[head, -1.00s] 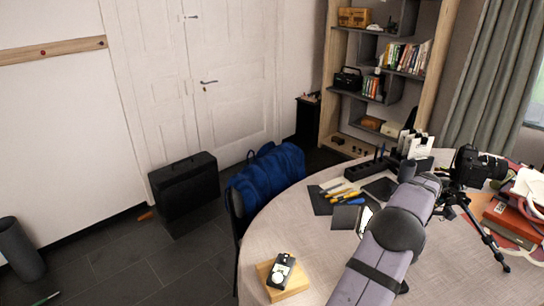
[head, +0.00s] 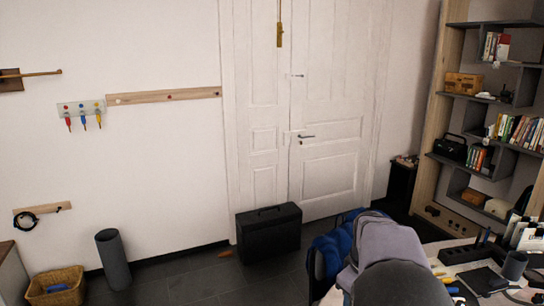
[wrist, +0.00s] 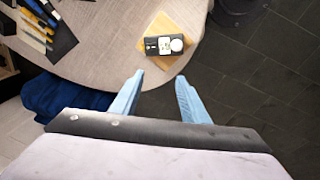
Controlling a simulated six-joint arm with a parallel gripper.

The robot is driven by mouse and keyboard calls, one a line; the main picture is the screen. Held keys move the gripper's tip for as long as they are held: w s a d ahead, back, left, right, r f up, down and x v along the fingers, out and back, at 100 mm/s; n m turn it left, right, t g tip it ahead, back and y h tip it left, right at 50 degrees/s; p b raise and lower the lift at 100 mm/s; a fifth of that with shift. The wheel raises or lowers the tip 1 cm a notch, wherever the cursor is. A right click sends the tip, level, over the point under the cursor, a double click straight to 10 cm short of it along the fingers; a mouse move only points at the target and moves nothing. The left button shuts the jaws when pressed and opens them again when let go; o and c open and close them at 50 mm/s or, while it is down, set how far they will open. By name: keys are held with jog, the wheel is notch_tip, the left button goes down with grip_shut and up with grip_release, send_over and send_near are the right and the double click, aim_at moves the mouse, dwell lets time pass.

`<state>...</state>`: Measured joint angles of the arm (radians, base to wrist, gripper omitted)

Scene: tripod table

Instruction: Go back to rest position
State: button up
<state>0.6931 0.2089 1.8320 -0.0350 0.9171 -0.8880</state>
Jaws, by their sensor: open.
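My gripper (wrist: 158,95) shows in the wrist view with its two light blue fingers spread apart and nothing between them. It is over the edge of the round table (wrist: 110,50). A black device with a round white dial (wrist: 164,45) lies on a square wooden board (wrist: 181,22) near that edge, just beyond the fingertips and apart from them. In the head view my arm covers part of the table at the lower right, and the gripper itself is out of sight there.
A blue jacket (head: 333,248) hangs by the table. A black case (head: 268,233) stands by the white door (head: 333,120). Pens and tools (wrist: 36,28) lie on dark mats on the table. A shelf (head: 490,110) stands at the right.

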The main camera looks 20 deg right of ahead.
jog(key=a+f, duration=0.3)
jog(key=a, duration=0.9)
jog(key=s+a+f+m, duration=0.1)
jog(key=s+a+f, duration=0.1)
jog(key=s+a, duration=0.3)
jog(key=s+a+f+m+g+y, duration=0.1)
jog(key=s+a+f, duration=0.2)
jog(key=a, duration=0.7)
jog(key=shift+s+a+f+y, duration=0.15)
jog(key=shift+s+a+y, duration=0.2)
jog(key=shift+s, duration=0.9)
